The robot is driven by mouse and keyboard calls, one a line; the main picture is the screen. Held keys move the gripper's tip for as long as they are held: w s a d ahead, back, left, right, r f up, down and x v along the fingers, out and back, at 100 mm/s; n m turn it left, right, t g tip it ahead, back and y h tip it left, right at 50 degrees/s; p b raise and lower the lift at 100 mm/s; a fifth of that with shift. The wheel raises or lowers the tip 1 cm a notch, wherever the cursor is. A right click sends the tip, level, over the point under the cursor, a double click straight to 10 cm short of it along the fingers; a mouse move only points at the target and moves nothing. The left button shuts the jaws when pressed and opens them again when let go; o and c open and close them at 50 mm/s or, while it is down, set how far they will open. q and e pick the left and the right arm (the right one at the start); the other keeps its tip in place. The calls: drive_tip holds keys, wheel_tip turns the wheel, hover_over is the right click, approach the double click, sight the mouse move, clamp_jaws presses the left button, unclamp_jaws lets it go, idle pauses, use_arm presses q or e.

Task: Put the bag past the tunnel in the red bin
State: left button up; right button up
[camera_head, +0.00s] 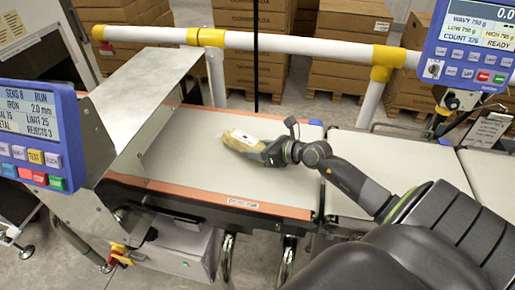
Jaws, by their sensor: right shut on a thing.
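The bag (241,140) is a small tan pack with a pale label. It is on or just above the pale belt (222,175), to the right of the metal tunnel (150,90). My right gripper (264,148) is at the bag's right end, shut on it; the fingers are small and partly merge with the bag. My right arm reaches in from the lower right. My left gripper does not show. No red bin shows in this view.
A blue display (42,140) stands at the left and another (468,45) at the upper right. A white and yellow rail (270,42) runs behind the belt, with stacked cardboard boxes (345,45) beyond. More belt sections (355,150) lie to the right.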

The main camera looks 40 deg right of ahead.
drive_tip(key=o, duration=1.1)
drive_tip(key=shift+o, duration=0.2)
